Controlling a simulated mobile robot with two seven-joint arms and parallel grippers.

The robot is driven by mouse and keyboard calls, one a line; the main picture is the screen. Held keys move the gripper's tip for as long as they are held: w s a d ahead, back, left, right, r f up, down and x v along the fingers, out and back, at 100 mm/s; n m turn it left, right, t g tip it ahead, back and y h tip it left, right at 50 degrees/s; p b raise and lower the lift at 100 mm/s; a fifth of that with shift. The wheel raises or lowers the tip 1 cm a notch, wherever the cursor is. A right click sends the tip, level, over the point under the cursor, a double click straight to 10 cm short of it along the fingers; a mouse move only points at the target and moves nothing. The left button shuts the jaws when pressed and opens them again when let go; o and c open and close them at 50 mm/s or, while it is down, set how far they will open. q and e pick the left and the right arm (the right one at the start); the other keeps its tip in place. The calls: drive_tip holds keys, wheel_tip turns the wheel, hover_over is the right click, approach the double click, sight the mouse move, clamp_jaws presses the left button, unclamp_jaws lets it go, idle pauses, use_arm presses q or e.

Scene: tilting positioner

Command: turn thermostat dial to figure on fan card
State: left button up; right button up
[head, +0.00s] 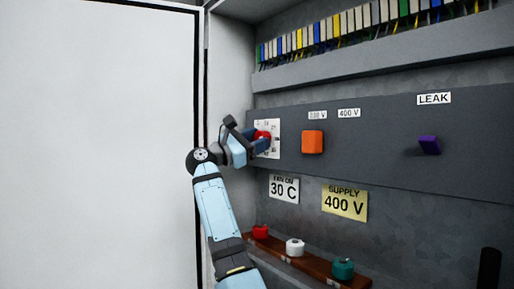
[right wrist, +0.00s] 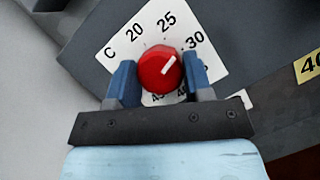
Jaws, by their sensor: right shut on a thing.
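The thermostat dial is a round red knob (head: 262,135) on a white scale plate (head: 275,128) at the left of the grey panel. In the right wrist view the knob (right wrist: 160,72) has a white pointer mark aimed up and right, near the 30; exact alignment is hard to tell. The scale (right wrist: 118,32) shows C, 20, 25, 30 and further figures partly hidden. My right gripper (right wrist: 160,80) is shut on the knob, one blue finger on each side. The fan card (head: 284,188) reads FAN ON 30 C and hangs below the dial. My left gripper is out of view.
An orange switch knob (head: 312,142) and a purple one (head: 429,145) under a LEAK label stand right of the dial. A yellow SUPPLY 400 V card (head: 345,202) hangs below. Red, white and green knobs sit on a brown strip (head: 318,266). A white door (head: 95,140) fills the left.

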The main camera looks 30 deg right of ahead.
drive_tip(key=shift+m+g+y+b, duration=0.3)
drive_tip(key=shift+m+g+y, duration=0.3)
drive_tip(key=shift+m, duration=1.3)
drive_tip(key=shift+g, duration=0.3)
drive_tip(key=o, duration=0.9)
drive_tip(key=v, duration=1.4)
drive_tip(key=shift+r, duration=0.1)
